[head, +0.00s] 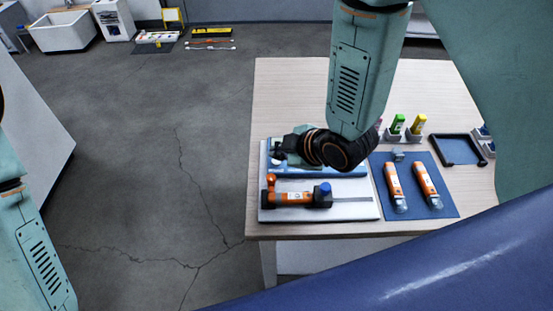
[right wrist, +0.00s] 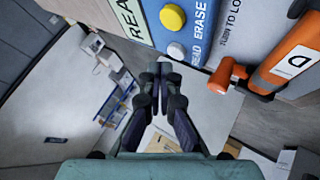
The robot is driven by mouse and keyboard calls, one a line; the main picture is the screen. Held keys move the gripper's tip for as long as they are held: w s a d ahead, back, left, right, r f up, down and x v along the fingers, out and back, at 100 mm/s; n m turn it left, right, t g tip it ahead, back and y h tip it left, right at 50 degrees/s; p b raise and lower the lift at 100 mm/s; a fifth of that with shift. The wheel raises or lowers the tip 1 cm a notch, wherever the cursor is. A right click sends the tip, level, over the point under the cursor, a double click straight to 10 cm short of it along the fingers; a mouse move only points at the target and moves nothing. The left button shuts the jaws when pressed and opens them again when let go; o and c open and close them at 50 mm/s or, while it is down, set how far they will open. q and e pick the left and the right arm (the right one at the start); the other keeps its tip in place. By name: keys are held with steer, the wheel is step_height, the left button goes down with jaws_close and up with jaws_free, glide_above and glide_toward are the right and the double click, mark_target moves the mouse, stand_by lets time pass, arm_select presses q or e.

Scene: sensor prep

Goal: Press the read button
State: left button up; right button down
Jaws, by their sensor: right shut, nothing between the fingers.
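A blue panel (head: 345,171) sits on a white base plate (head: 350,212) at the table's near left. In the right wrist view it has a yellow button (right wrist: 172,17) beside "ERASE" and a pale grey button (right wrist: 176,50) beside partly visible lettering ending "EAD". My right gripper (right wrist: 158,72) is shut and empty. Its tips appear just beside the pale button, with a small gap in the picture; their height above it is unclear. In the head view my right gripper (head: 281,150) is over the panel's left part, and the wrist hides much of it. My left gripper is out of view.
Two orange-and-clear tubes (head: 395,187) lie on a blue mat (head: 450,210) to the right. A dark tray (head: 436,158) is beyond.

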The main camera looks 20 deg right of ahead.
mark_target(279, 163)
steer(key=shift+f, duration=0.1)
steer(key=shift+f, duration=0.35)
steer(key=shift+f+b, duration=0.35)
steer(key=shift+b, duration=0.15)
stand_by(0.7)
steer(key=shift+r, duration=0.15)
steer(key=shift+r+p, duration=0.7)
steer(key=shift+p, duration=0.1)
step_height(279, 163, up, 5)
steer(key=p, duration=0.4)
steer(key=shift+p, duration=0.4)
